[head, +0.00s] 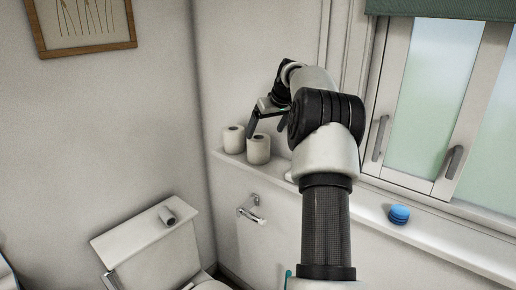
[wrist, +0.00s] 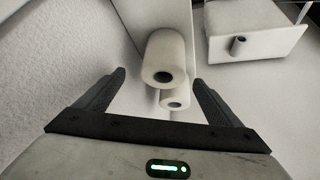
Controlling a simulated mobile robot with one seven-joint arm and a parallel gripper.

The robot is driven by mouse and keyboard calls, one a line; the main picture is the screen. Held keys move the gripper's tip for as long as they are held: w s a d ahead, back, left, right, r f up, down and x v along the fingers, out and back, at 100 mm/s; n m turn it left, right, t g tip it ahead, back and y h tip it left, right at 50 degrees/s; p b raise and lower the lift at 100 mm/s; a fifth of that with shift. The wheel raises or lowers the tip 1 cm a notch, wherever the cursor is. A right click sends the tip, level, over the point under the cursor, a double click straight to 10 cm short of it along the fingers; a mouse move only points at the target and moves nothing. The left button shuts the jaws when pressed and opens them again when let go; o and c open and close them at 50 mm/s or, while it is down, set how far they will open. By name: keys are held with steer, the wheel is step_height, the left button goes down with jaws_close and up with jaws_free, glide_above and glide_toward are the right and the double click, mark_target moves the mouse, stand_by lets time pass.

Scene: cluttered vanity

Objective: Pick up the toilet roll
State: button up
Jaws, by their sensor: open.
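Two white toilet rolls stand upright side by side on the wall ledge in the head view, a left one (head: 233,140) and a right one (head: 258,150). My gripper (head: 265,131) is just above the right roll, with one dark finger in front of the wall. In the wrist view, my gripper (wrist: 159,80) is open and empty. A larger-looking roll (wrist: 168,52) and a smaller-looking one (wrist: 175,101) show between and beyond its fingers. I cannot tell whether a finger touches either roll.
The ledge (head: 370,208) runs right below the window and holds a blue round object (head: 399,214). A metal paper holder (head: 250,211) is on the wall below the ledge. The toilet cistern (head: 130,238) stands lower left. Walls bound the ledge's left end.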

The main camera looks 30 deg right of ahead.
mark_target(264, 139)
steer(key=x, duration=0.3)
steer(key=shift+w+f, duration=0.1)
steer(key=shift+a+p+x, duration=0.2)
steer(key=shift+p+x, duration=0.1)
steer(key=shift+x, duration=1)
steer(key=shift+a+p+x, duration=0.2)
steer(key=shift+p+x, duration=0.1)
steer(key=shift+x, duration=1.05)
steer(key=c, duration=1.2)
